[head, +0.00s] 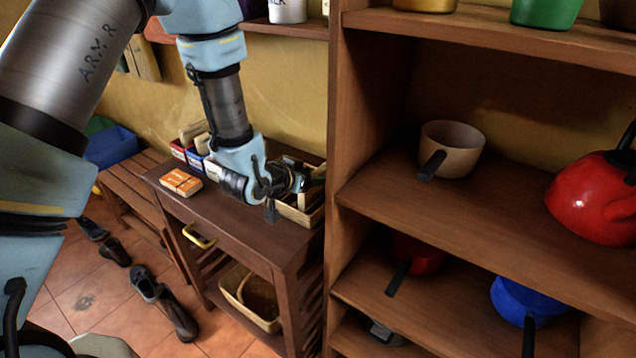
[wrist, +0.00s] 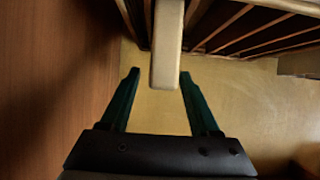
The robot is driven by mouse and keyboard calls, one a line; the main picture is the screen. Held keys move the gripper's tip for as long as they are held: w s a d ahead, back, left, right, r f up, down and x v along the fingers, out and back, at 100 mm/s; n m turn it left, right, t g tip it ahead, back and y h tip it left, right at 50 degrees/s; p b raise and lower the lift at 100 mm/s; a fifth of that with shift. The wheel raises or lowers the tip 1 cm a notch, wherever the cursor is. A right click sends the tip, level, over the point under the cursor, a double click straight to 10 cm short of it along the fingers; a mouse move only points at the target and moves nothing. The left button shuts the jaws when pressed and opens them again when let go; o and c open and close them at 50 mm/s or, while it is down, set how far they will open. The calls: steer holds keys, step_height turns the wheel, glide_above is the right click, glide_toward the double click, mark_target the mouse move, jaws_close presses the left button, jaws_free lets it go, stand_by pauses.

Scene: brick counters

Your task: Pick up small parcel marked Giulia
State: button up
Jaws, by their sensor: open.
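No name Giulia is readable in either view. My gripper (head: 300,181) is above the dark wooden side table, at the slatted wooden crate (head: 296,213). In the wrist view my gripper (wrist: 159,74) has its two dark green fingers apart. A narrow pale beige block (wrist: 167,45) reaches down between the fingertips, with a gap visible on either side; I cannot tell whether it is the parcel. My gripper hides part of the crate.
Red and blue boxes (head: 194,157) with pale blocks stand at the table's back. A tall shelf unit (head: 339,130) rises close to the right of my gripper, holding a beige pan (head: 455,150) and a red kettle (head: 597,195). The table top's front is clear.

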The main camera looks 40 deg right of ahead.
steer(key=shift+x, duration=1.15)
steer(key=shift+c, duration=0.4)
jaws_close()
